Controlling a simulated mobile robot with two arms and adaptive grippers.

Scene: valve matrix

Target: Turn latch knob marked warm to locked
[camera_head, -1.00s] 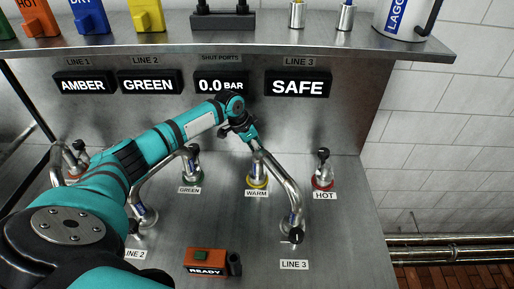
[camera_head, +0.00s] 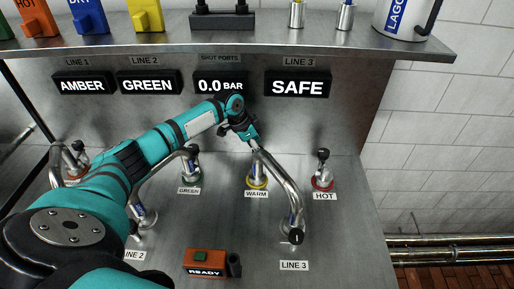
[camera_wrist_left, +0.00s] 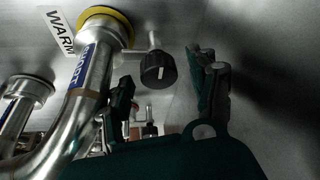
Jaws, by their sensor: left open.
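The warm port has a yellow ring (camera_head: 258,184) and a WARM label (camera_head: 256,194), with a bent steel pipe (camera_head: 293,195) in it. In the left wrist view the yellow ring (camera_wrist_left: 112,22) is at the top, beside the pipe (camera_wrist_left: 82,100). A black latch knob (camera_wrist_left: 157,70) with a white line stands on a thin metal stem right of the ring. My left gripper (camera_head: 254,143) is above the warm port and covers this knob in the head view. It is open; in the left wrist view its fingers (camera_wrist_left: 165,78) are on either side of the knob, with visible gaps. My right gripper is not in view.
The hot port (camera_head: 323,182) stands to the right and the green port (camera_head: 193,176) to the left, each with a black knob. An orange READY box (camera_head: 206,262) is in front. A shelf edge (camera_head: 340,47) and a SAFE display (camera_head: 298,83) are behind.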

